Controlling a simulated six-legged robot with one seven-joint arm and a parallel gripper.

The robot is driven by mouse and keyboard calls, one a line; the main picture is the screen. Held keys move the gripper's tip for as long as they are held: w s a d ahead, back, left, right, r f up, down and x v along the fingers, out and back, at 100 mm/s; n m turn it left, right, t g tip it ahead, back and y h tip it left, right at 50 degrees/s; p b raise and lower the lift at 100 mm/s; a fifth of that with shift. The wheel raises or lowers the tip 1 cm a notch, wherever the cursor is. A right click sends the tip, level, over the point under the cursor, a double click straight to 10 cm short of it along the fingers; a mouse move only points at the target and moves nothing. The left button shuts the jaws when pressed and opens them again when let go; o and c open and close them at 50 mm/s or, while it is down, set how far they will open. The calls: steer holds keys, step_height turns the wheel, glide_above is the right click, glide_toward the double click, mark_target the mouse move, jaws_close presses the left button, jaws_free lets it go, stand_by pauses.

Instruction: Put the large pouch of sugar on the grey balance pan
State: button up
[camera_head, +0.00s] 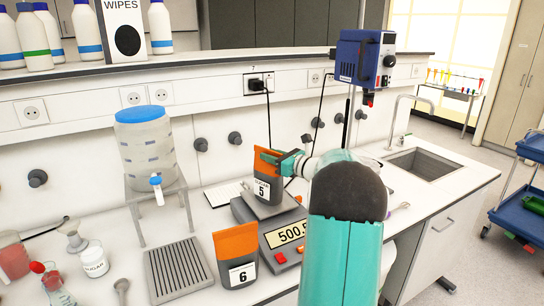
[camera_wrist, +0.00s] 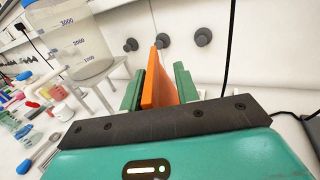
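A grey pouch with an orange top, labelled 5 (camera_head: 267,188), stands upright on the grey balance pan (camera_head: 243,211). A similar pouch labelled 6 (camera_head: 237,262) stands on the bench in front, left of the balance (camera_head: 268,240). My gripper (camera_head: 280,158) is at the orange top of pouch 5. In the wrist view its green fingers (camera_wrist: 158,88) stand on either side of the orange top (camera_wrist: 157,82), seemingly with narrow gaps. The fingertips' far ends are partly hidden.
A sugar jar (camera_head: 94,260) and glassware stand at far left. A blue stirrer (camera_head: 365,60) on a rod rises behind. The sink (camera_head: 424,164) is to the right.

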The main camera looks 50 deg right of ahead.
steer(key=shift+o, duration=0.5)
steer(key=shift+s+d, duration=0.1)
steer(key=shift+s, duration=0.2)
steer(key=s, duration=1.1)
steer(key=w+a+n+g+y, duration=0.1)
steer(key=a+n+g+y, duration=0.4)
steer(key=a, duration=1.1)
steer(key=w+a+n+g, duration=0.1)
steer(key=a+n+g, duration=0.4)
steer(key=a+n, duration=0.9)
steer(key=s+a+f+n+g+h, duration=0.1)
steer(key=s+a+f+n+h, duration=0.1)
steer(key=s+a+n, duration=0.6)
steer(key=s+a+f+n+g+h, duration=0.1)
steer(key=s+a+f+n+h, duration=0.2)
steer(key=s+a+n, duration=0.5)
steer(key=shift+a+f+h, duration=0.15)
steer(key=shift+a+h, duration=0.5)
steer(key=shift+h, duration=0.15)
